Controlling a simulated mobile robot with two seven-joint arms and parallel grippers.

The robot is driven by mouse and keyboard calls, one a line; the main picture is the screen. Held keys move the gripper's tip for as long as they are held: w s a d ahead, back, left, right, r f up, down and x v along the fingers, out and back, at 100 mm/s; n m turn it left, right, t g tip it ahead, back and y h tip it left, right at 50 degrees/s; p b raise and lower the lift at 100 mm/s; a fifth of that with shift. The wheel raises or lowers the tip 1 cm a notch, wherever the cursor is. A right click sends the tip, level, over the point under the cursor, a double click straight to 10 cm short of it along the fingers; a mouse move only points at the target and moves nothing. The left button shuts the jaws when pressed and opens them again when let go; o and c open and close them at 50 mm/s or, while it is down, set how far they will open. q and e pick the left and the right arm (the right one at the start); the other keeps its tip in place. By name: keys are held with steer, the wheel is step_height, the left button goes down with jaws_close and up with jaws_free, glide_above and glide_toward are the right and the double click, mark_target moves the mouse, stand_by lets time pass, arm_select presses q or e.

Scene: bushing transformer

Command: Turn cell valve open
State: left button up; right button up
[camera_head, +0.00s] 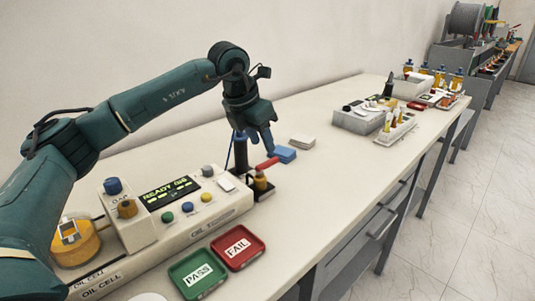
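The cell valve (261,182) has a brass body and a red lever handle (267,164). It stands on a dark base at the right end of the white oil cell unit (200,222). The lever points up and to the right in the picture. My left gripper (267,148) hangs pointing down just above the red lever, with its fingertips close to it. I cannot tell whether they touch it, and the finger gap is not clear from this angle. My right gripper is not in view.
A dark post (241,152) stands behind the valve. A blue block (284,155) and a pale stack (302,141) lie beyond it. Green PASS (196,267) and red FAIL (238,244) trays lie in front. The table's middle right is clear.

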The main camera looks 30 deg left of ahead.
mark_target(270, 160)
arm_select(q)
steer(key=x, duration=0.5)
steer(key=shift+w+f, duration=0.2)
steer(key=shift+f, duration=0.15)
steer(key=shift+c, duration=0.4)
jaws_close()
